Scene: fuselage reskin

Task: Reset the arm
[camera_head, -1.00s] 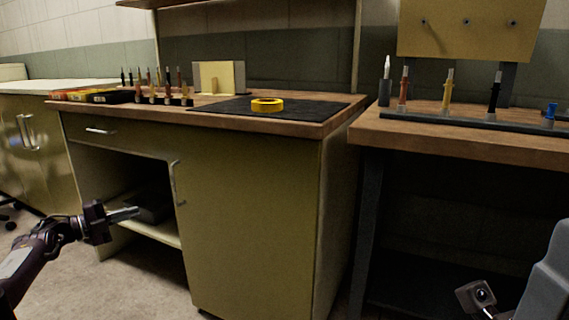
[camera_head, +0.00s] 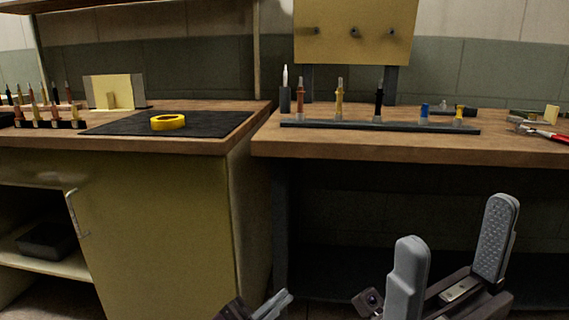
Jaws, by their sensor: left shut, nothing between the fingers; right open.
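My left gripper (camera_head: 272,305) is at the bottom edge of the picture, left of centre, mostly cut off. Its fingers are together with nothing between them. My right gripper (camera_head: 452,258) is at the bottom right, its two grey fingers wide apart and pointing up. Nothing is between them. Both grippers are in front of and below the right workbench (camera_head: 410,150), touching nothing that I can see.
A yellow tape roll (camera_head: 168,122) lies on a black mat (camera_head: 215,125) on the left bench. A dark rack (camera_head: 330,124) with several upright tools stands on the right bench. Red-handled pliers (camera_head: 548,133) lie at the far right. Open space lies under the right bench.

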